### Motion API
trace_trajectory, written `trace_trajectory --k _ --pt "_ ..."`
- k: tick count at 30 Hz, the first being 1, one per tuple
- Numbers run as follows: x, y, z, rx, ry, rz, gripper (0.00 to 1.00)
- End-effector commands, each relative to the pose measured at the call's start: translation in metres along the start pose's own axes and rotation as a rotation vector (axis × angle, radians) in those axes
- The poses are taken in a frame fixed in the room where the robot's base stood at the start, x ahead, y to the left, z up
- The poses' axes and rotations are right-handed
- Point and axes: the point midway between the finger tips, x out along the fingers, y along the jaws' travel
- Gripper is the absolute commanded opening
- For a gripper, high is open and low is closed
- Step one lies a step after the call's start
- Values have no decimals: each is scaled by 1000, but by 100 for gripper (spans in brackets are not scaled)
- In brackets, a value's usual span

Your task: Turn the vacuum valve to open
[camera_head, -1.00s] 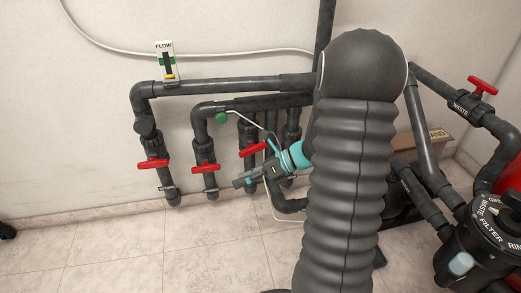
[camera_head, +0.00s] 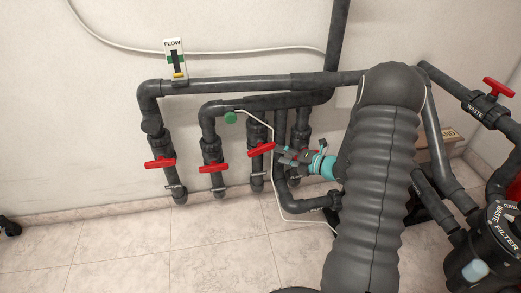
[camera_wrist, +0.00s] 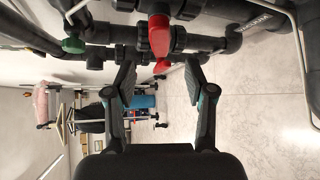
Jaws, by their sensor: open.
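I cannot read which one is the vacuum valve. My gripper (camera_head: 284,154) is just right of the right handle, with its jaws pointing left; contact cannot be told. In the wrist view my gripper (camera_wrist: 160,73) is open and empty, its fingers spread wide. A red handle (camera_wrist: 160,38) shows beyond the fingertips, roughly centred between them.
A flow gauge (camera_head: 175,62) is on the upper pipe. A green cap (camera_head: 231,118) and a thin white hose are near the handles. A red waste valve handle (camera_head: 499,87) and the filter head (camera_head: 495,240) stand at the right. The tiled floor (camera_head: 130,250) at front left is clear.

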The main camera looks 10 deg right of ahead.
Motion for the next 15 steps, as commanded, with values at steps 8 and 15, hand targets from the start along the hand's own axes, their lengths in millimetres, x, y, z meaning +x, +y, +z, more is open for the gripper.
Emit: trace_trajectory --k 8,15 --pt "54 0 -1 -1 3 1 54" --pt "88 0 0 -1 1 0 54"
